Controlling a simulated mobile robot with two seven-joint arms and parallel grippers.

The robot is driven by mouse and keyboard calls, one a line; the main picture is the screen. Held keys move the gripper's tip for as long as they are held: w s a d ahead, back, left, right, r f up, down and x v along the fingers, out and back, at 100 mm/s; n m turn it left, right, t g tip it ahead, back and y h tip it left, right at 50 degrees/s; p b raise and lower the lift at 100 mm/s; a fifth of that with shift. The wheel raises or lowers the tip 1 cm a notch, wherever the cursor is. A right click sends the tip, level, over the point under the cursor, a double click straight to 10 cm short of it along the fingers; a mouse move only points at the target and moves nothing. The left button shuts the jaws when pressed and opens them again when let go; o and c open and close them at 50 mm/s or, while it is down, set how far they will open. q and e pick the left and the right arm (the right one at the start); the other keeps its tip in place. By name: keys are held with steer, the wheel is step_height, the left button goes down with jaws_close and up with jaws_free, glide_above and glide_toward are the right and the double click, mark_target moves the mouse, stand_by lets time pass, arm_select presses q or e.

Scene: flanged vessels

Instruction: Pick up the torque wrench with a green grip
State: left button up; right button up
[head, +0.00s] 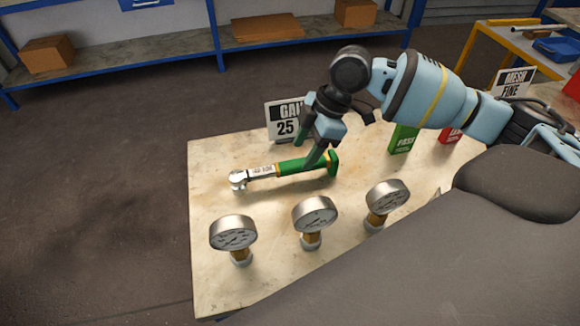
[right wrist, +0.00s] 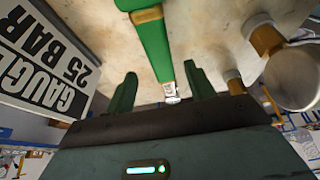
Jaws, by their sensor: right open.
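The torque wrench (head: 263,172) lies on the pale tabletop, its green grip (head: 300,165) to the right and its silver head to the left. My right gripper (head: 308,150) is just above the grip, fingers pointing down, open and empty. One finger overlaps the grip in the head view; I cannot tell if they touch. In the right wrist view the green grip (right wrist: 153,40) runs between the lines of my two spread fingers (right wrist: 160,80). The wrench's silver head (right wrist: 172,98) shows small beyond it. My left gripper is not in view.
Three pressure gauges (head: 315,214) stand along the table's near side. A "25 BAR" sign (head: 283,122) stands behind my right gripper. A green box (head: 403,140) and a red box (head: 450,134) are at the right. The table's left end (head: 207,170) is clear.

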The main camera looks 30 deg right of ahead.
mark_target(296, 162)
steer(key=shift+x, duration=3.5)
steer(key=shift+a, duration=0.15)
steer(key=shift+s, duration=0.1)
steer(key=shift+r, duration=0.15)
steer(key=c, duration=1.2)
